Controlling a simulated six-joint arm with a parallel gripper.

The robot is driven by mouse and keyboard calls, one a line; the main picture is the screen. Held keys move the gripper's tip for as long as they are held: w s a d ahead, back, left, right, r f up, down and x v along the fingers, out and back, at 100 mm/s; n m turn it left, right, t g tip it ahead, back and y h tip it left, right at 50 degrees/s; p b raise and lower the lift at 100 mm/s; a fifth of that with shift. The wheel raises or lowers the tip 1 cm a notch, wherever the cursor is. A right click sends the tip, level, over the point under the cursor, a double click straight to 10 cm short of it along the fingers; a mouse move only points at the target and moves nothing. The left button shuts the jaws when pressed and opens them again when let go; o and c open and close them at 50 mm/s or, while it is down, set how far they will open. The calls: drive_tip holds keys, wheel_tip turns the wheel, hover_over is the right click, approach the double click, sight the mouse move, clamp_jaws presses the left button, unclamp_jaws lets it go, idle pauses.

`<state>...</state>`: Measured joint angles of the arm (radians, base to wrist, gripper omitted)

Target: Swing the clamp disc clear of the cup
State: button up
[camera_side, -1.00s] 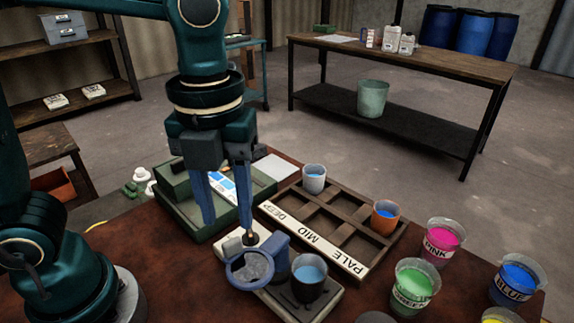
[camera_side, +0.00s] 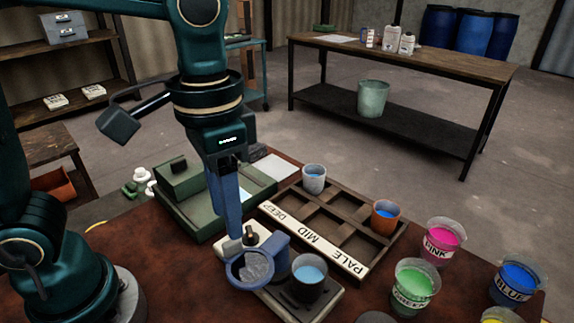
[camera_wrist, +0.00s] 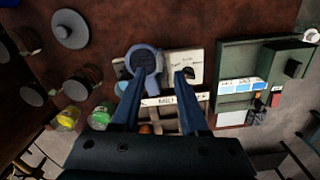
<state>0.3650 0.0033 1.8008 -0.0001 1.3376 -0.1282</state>
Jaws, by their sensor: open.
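The clamp disc (camera_side: 250,268) is a blue ring with a grey face, joined by a blue arm to a pale base plate (camera_side: 335,300). It also shows in the wrist view (camera_wrist: 143,62). My gripper (camera_side: 238,232) points down beside the ring and the plate's dark knob. In the wrist view my gripper (camera_wrist: 157,77) is open, fingers apart; finger contact with the clamp cannot be told.
Pink (camera_side: 443,242), green (camera_side: 413,283) and blue (camera_side: 517,281) paint cups stand right. A green tray box (camera_side: 190,200) lies behind my gripper.

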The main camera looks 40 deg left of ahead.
sight(260, 262)
drive_tip(key=shift+f+n, duration=0.3)
drive_tip(key=shift+f, duration=2.3)
clamp_jaws()
drive_tip(key=shift+r, duration=0.1)
